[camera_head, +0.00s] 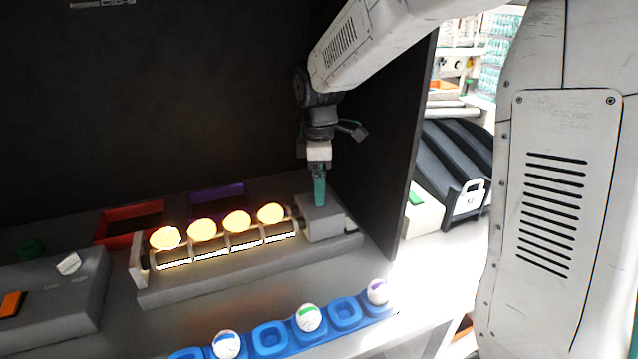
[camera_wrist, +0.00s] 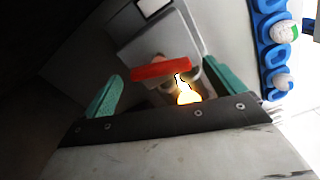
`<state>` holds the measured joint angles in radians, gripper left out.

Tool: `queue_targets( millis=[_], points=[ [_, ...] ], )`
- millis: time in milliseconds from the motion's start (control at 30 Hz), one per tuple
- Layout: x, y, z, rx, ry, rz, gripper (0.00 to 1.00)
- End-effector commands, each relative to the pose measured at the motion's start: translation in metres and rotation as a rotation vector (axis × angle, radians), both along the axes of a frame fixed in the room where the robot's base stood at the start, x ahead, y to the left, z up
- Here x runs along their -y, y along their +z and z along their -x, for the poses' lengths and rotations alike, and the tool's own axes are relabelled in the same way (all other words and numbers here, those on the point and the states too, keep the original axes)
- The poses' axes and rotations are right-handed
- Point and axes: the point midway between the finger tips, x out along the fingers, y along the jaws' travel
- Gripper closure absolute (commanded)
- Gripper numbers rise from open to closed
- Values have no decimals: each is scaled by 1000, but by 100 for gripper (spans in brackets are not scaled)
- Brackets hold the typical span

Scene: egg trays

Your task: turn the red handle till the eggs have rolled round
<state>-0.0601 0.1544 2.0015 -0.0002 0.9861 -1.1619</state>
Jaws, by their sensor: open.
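The red handle (camera_wrist: 160,70) is a short bar in the wrist view, lying crosswise between the two teal fingertips of my gripper (camera_wrist: 162,68). The jaws are open, with a gap at each end of the bar; I cannot tell the depth between bar and fingertips. In the head view my gripper (camera_head: 319,190) points down at the grey end block (camera_head: 322,222) of the roller unit, and the handle cannot be made out there. Several brightly lit eggs (camera_head: 236,221) lie in a row on the rollers, left of the block. A bright glow shows beside the handle in the wrist view.
A blue tray (camera_head: 270,338) with marked eggs (camera_head: 308,318) lies in front. A red tray (camera_head: 128,224) and a purple tray (camera_head: 218,194) sit behind the rollers. A grey control box (camera_head: 60,300) stands at left. A dark panel (camera_head: 385,130) rises close right of my gripper.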

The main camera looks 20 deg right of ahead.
Motion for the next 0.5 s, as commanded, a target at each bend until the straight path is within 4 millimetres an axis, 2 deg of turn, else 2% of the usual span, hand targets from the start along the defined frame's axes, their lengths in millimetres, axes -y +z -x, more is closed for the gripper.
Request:
queue_targets(
  millis=[133,400,433,500],
  points=[
    [0,-11,0,0,-1,0,5],
    [0,-13,0,1,-1,0,5],
    [0,-13,0,1,-1,0,11],
    [0,-13,0,1,-1,0,31]
  ],
)
